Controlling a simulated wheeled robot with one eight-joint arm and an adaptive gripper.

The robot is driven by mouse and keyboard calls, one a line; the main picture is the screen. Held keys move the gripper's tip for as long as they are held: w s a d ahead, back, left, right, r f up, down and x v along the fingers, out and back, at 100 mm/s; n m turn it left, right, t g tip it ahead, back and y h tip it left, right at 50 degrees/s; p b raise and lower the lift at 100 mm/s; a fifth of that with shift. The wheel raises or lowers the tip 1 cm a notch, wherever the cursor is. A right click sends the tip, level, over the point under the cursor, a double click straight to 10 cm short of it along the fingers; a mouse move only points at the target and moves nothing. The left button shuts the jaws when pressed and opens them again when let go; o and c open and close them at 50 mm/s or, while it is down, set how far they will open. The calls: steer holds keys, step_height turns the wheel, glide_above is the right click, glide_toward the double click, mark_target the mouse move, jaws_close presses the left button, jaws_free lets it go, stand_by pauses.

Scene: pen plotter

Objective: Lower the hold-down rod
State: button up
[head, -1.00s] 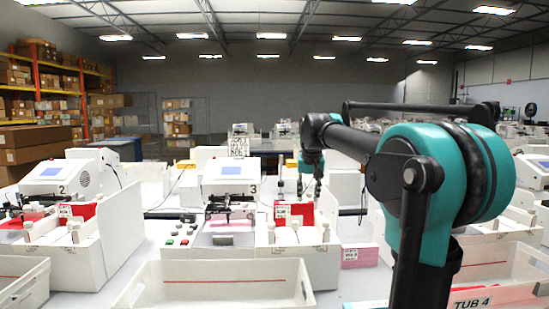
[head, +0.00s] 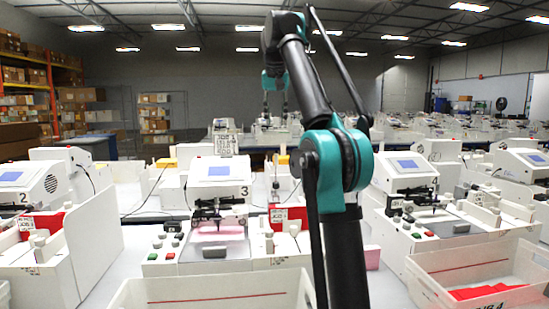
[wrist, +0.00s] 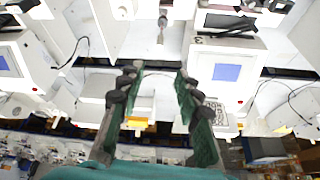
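Plotter 3 (head: 223,173), a white machine with a blue screen, stands in the middle of the head view. A dark rod-like mechanism (head: 220,208) runs across its front, above a pink sheet (head: 222,232); which part is the hold-down rod and how it is set, I cannot tell. My gripper (head: 275,108) hangs high beyond plotter 3 in the head view, fingers pointing down and apart. In the wrist view my gripper (wrist: 158,75) shows its two fingers spread with nothing between them. Plotter 3 appears upside down there (wrist: 226,68), right of the fingers. The gripper touches nothing visible.
Similar plotters stand left (head: 22,185) and right (head: 408,175). White walls separate the stations. Buttons (head: 168,242) sit left of the pink sheet. An open white tub (head: 205,296) is in front; another holding red material (head: 470,262) stands at right.

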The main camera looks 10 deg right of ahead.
mark_target(276, 156)
steer(key=x, duration=1.6)
steer(key=shift+f, duration=0.4)
steer(key=shift+c, duration=0.5)
jaws_close()
